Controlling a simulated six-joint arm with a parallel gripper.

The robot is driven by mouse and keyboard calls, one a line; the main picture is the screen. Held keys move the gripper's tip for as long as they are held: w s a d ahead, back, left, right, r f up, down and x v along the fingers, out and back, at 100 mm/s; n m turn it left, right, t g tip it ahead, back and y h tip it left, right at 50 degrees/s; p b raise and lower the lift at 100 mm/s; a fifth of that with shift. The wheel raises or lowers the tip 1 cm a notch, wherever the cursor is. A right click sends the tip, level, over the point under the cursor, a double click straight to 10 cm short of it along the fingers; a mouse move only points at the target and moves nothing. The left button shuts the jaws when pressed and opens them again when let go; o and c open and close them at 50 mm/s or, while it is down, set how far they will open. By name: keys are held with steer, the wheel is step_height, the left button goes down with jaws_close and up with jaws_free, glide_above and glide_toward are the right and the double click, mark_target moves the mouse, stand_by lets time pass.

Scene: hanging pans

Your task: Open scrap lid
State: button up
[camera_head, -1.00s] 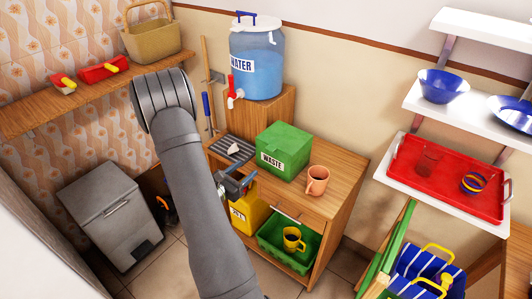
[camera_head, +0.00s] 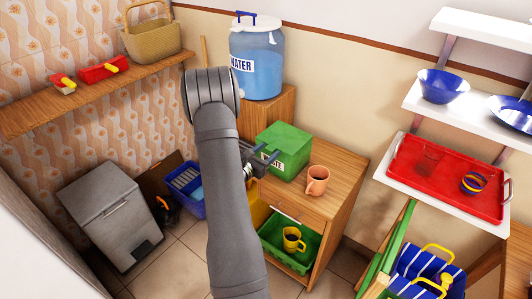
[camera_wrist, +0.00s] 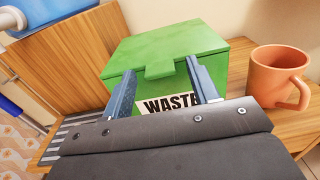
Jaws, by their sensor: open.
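The green waste box (camera_head: 284,145) stands on the wooden cabinet top with its lid closed. In the wrist view the box's lid (camera_wrist: 165,50) has a small tab (camera_wrist: 159,69) at its front edge, above a partly covered label reading WASTE (camera_wrist: 170,103). My gripper (camera_head: 268,156) is at the front left of the box. In the wrist view my gripper (camera_wrist: 162,84) is open, with its blue-grey fingers on either side of the tab and nothing held. I cannot tell whether the fingers touch the box.
An orange mug (camera_head: 318,181) stands right of the box; it also shows in the wrist view (camera_wrist: 278,77). The water dispenser (camera_head: 257,63) is behind and left. Below are a green drawer bin (camera_head: 275,237) with a yellow mug (camera_head: 292,240). A red tray (camera_head: 440,180) lies on the right shelf.

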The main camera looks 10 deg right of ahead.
jaws_close()
steer(key=shift+r, duration=0.1)
